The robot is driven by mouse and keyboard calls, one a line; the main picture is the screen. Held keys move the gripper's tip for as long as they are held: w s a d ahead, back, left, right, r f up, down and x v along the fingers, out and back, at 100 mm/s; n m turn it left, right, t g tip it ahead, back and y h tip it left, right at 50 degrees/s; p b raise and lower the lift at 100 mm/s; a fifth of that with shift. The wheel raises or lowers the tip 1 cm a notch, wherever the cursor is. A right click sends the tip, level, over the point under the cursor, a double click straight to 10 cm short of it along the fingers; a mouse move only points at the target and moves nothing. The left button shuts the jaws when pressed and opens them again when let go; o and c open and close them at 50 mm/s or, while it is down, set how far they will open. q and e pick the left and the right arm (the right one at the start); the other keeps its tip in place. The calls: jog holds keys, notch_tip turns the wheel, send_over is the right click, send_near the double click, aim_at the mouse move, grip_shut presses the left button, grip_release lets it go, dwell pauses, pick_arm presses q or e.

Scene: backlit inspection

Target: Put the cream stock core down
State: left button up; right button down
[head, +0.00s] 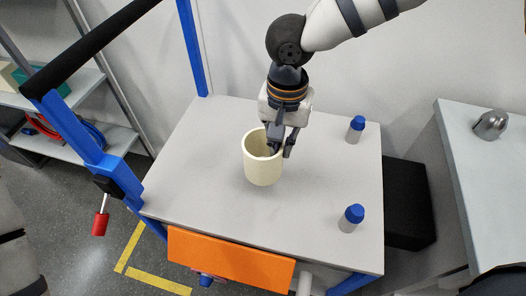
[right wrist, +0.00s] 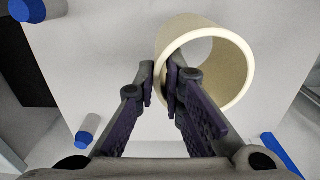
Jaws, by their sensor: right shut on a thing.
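The cream stock core (head: 262,170) is a hollow, open-ended cylinder over the middle of the grey worktable (head: 205,185). It looks about upright in the head view. My right gripper (head: 280,150) is shut on the core's wall at the rim, with one finger inside the bore and one outside. The right wrist view shows the core (right wrist: 226,72) to the right of the fingertips (right wrist: 160,78), its wall pinched between them. I cannot tell whether its base touches the tabletop. My left gripper is not in view.
An orange panel (head: 230,258) is on the front edge. Blue posts (head: 85,140) and a black bar (head: 90,45) frame the left. The tabletop around the core is clear.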

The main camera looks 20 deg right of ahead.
jog(key=w+a+f, duration=0.1)
jog(key=w+f, duration=0.2)
jog(key=f, duration=0.3)
jog(key=shift+a+f+b, duration=0.2)
jog(key=shift+f+b, duration=0.15)
jog(key=shift+f, duration=0.15)
jog(key=c, duration=2.1)
grip_release()
jog(key=shift+f, duration=0.1)
jog(key=o, duration=0.4)
